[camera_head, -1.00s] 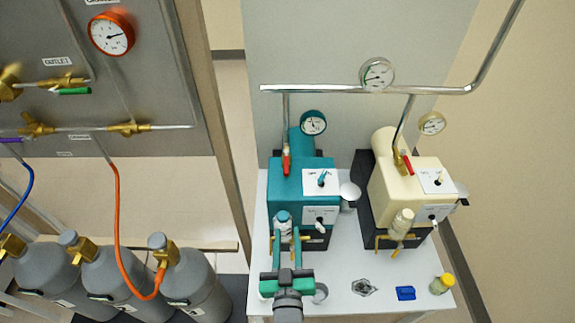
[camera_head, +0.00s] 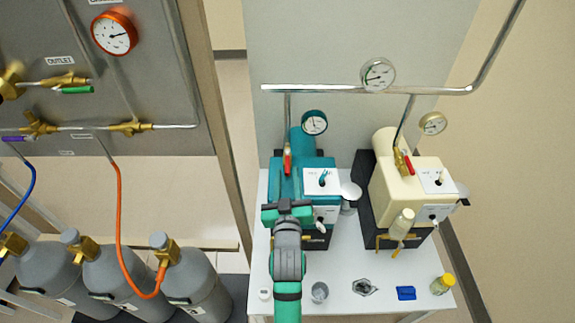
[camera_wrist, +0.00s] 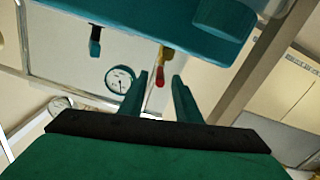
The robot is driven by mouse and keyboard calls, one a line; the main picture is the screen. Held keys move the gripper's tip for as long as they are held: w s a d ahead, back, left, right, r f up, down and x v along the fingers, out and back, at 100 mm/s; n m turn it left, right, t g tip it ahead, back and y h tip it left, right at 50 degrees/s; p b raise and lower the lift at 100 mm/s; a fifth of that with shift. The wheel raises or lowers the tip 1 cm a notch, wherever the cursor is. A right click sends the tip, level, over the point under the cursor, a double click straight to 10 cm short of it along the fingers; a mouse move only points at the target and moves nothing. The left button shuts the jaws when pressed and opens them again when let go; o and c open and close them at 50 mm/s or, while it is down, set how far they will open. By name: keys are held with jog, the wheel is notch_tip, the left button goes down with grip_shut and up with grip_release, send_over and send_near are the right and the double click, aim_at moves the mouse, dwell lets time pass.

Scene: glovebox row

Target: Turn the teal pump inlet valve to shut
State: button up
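The teal pump (camera_head: 288,181) stands on the white table. Its inlet valve has a red handle (camera_head: 287,162) hanging along the vertical pipe above the pump's left part. In the wrist view the red handle (camera_wrist: 160,80) with its brass body (camera_wrist: 166,54) shows between and beyond my fingertips, apart from them. My gripper (camera_wrist: 160,82) is open with nothing between its fingers. In the head view my gripper (camera_head: 287,207) is over the front of the teal pump, below the valve in the picture, and its fingertips are hidden there.
A cream pump (camera_head: 412,185) with its own red-handled valve (camera_head: 408,164) stands to the right. A metal pipe (camera_head: 330,89) runs above both pumps. A blue block (camera_head: 406,293) and a yellow-capped vial (camera_head: 442,284) lie at the table's front right. Gas cylinders (camera_head: 195,275) stand at the left.

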aim_at(287, 159)
jog(key=shift+w, duration=2.4)
jog(key=shift+c, duration=0.6)
grip_shut()
